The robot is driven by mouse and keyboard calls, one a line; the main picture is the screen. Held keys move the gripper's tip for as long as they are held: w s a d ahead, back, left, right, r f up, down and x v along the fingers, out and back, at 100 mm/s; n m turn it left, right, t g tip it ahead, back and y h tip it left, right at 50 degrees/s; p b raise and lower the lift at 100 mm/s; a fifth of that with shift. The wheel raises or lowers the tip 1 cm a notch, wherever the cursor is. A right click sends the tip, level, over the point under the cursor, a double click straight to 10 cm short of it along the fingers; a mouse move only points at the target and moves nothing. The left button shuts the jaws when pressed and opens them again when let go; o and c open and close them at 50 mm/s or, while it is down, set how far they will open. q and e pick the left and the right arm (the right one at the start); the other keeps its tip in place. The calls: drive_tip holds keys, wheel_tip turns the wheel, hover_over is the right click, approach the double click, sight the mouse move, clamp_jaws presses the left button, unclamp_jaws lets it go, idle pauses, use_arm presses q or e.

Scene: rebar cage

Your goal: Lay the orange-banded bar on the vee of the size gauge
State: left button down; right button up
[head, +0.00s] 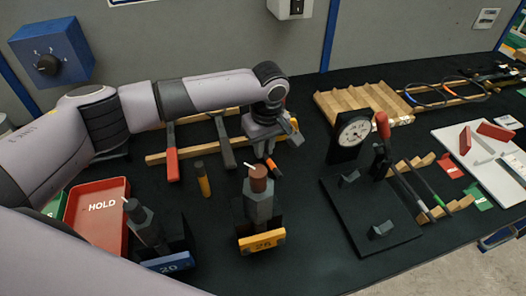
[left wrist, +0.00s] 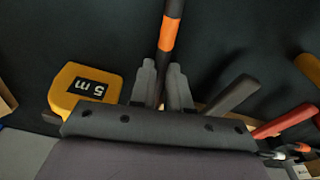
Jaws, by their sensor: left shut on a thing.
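The dark orange-banded bar is between the fingers of my left gripper (head: 266,143), which is shut on it. Its orange band (head: 271,163) shows just below the fingers in the head view. In the left wrist view the bar (left wrist: 167,33) runs from the fingers to the top edge, with the band beyond the fingertips. The size gauge (head: 345,215) stands to the right of the gripper, apart from it. It has a black base, a dial (head: 354,133) and two small vee blocks (head: 349,178), (head: 382,229), both empty. My right gripper is out of view.
Two tool holders labelled 20 (head: 168,262) and 26 (head: 262,241) stand in front. A red HOLD tray (head: 100,222) is at left. A yellow tape measure (left wrist: 85,88) and hammers (head: 172,164) lie near the gripper. A wooden rack (head: 365,100) is behind the gauge.

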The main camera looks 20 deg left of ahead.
use_arm(q)
drive_tip(key=shift+r, duration=0.1)
wheel_tip(320, 180, up, 20)
drive_tip(key=b, duration=0.1)
idle(0.6)
